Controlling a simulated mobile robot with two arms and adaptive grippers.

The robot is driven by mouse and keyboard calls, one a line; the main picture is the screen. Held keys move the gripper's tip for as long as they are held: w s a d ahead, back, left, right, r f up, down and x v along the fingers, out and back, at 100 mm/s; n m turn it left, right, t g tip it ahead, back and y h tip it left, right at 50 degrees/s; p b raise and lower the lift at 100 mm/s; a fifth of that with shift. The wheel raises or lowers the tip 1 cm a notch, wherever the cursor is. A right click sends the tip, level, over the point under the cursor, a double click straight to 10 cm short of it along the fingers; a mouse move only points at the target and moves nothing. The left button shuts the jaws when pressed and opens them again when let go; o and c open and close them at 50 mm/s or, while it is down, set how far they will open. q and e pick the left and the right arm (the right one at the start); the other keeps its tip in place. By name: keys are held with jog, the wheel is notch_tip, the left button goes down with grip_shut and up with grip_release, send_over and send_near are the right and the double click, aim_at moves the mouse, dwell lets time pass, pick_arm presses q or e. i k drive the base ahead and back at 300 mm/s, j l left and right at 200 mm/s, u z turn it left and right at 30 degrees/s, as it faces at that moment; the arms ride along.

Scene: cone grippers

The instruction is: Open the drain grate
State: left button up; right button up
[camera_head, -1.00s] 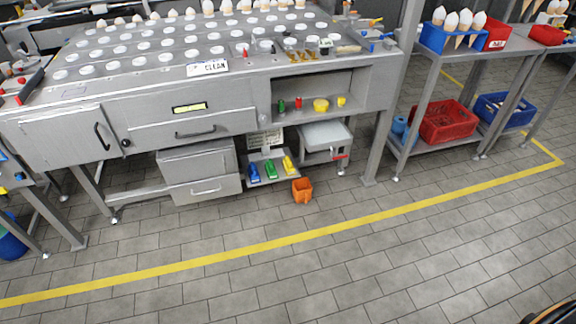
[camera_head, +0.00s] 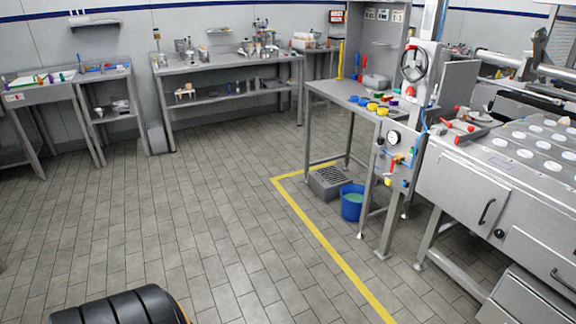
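The drain grate (camera_head: 329,179) is a grey slotted panel on top of a low grey box on the floor, in the middle right of the head view. It lies flat and looks closed. The box stands under the end of a metal table, just inside the yellow floor line. Neither of my grippers is in view.
A blue bucket (camera_head: 352,203) with greenish contents stands right beside the drain box. A metal table (camera_head: 345,96) and a post with gauge and handwheel (camera_head: 393,138) rise over them. The white machine (camera_head: 462,193) is at right. The tiled floor (camera_head: 190,215) is open at left and centre.

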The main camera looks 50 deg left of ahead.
aim_at(329, 176)
jog(key=u, duration=1.3)
jog(key=i+j+u, duration=0.15)
jog(key=i, duration=0.2)
jog(key=i+j+u, duration=0.3)
jog(key=i, duration=0.75)
jog(key=i+u, duration=0.3)
jog(key=i, duration=1.85)
jog(key=i+j+z, duration=0.15)
jog(key=i, duration=0.9)
